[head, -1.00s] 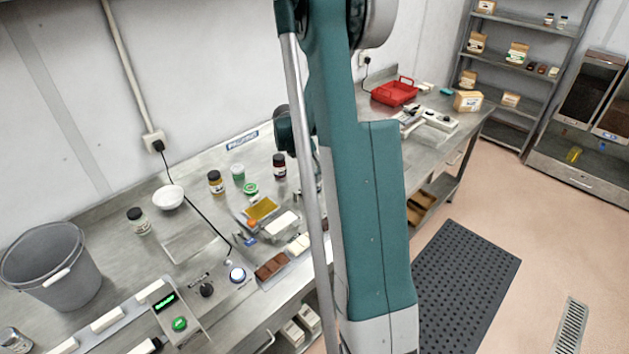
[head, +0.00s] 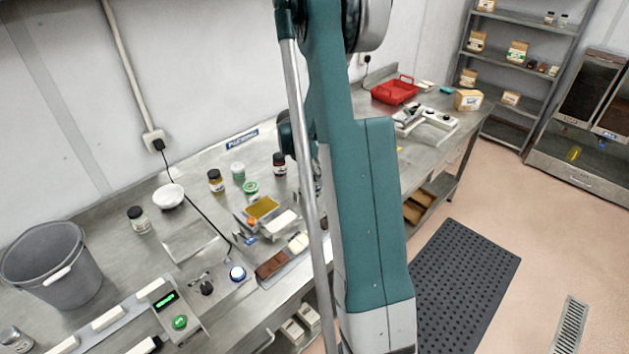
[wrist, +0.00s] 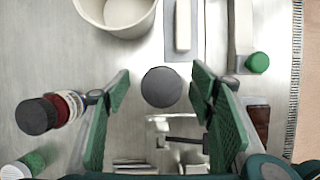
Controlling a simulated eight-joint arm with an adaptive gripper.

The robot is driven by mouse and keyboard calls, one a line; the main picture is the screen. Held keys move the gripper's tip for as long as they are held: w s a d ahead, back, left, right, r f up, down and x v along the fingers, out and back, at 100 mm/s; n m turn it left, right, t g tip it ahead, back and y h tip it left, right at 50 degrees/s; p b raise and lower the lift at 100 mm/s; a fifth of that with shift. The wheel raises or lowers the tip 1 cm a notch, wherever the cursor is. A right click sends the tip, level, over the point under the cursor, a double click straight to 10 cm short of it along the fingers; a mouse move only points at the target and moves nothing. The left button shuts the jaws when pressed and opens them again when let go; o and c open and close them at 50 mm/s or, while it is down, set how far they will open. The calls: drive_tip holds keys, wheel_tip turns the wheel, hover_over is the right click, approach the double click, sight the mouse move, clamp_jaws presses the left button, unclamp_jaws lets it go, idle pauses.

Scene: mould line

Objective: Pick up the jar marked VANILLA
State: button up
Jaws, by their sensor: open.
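My gripper (wrist: 160,76) is open in the wrist view, its green-padded fingers spread. A round dark lid (wrist: 161,88), seen from above, lies between the fingers, apart from both; any label under it is hidden. A dark red jar with a black lid and white label (wrist: 66,108) lies outside the left finger. It appears to be the jar (head: 279,165) in the head view. An amber jar (head: 216,181), a green jar (head: 238,172) and a dark-lidded clear jar (head: 138,220) stand further left. I cannot read VANILLA on any label.
A white pot (wrist: 118,14) stands beyond the fingers in the wrist view. A green-capped item (wrist: 257,63) lies right of the right finger. In the head view, a white bowl (head: 170,196), a grey bucket (head: 52,265) and a red tray (head: 395,91) stand on the steel bench.

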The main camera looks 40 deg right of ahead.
idle(0.3)
drive_tip(key=shift+p+x, duration=0.3)
drive_tip(key=shift+x, duration=2.3)
drive_tip(key=shift+s, duration=0.1)
drive_tip(key=shift+c, duration=0.2)
drive_tip(key=c, duration=1.1)
